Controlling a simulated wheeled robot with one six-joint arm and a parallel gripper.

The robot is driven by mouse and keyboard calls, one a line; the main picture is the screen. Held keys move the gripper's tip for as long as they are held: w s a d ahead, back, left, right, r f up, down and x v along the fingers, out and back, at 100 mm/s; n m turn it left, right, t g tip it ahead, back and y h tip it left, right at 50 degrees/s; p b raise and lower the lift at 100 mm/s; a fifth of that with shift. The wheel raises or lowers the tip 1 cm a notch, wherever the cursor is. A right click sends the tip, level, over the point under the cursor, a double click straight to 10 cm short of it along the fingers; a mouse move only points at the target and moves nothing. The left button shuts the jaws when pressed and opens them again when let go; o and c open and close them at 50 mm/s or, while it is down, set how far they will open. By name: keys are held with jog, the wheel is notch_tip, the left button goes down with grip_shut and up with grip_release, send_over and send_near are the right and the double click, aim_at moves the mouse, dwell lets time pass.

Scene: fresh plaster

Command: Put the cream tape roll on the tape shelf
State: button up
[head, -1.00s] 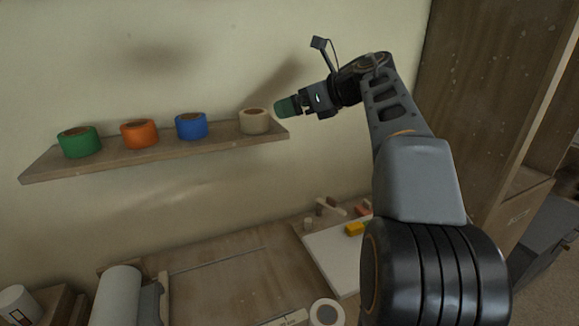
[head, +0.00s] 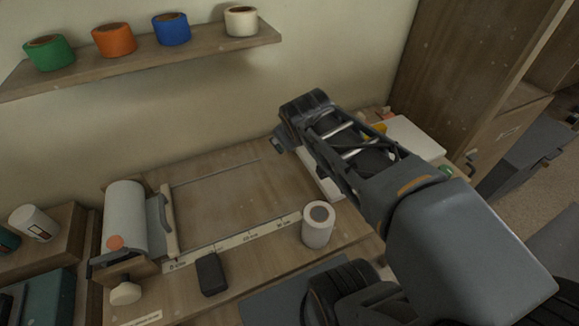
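The cream tape roll (head: 241,22) lies flat on the tape shelf (head: 150,62), near its right end. A blue roll (head: 172,30), an orange roll (head: 114,41) and a green roll (head: 48,54) stand in a row to its left on the same shelf. My arm reaches over the bench, with its wrist below and to the right of the shelf, clear of the cream roll. My gripper's fingers cannot be made out; the arm hides that area.
The wooden bench (head: 222,196) holds a large pale roll (head: 125,220) at left, a black block (head: 211,274) and a white cylinder (head: 318,226). A white board (head: 415,138) lies behind my arm. A wooden cabinet (head: 470,75) stands at right.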

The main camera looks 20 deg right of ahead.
jog(key=s+a+f+m+g+y, duration=0.2)
jog(key=s+a+f+m+g, duration=0.1)
jog(key=s+f, duration=0.4)
jog(key=shift+s+a+f+g+y, duration=0.35)
jog(key=shift+s+a+g, duration=0.45)
jog(key=shift+a, duration=0.45)
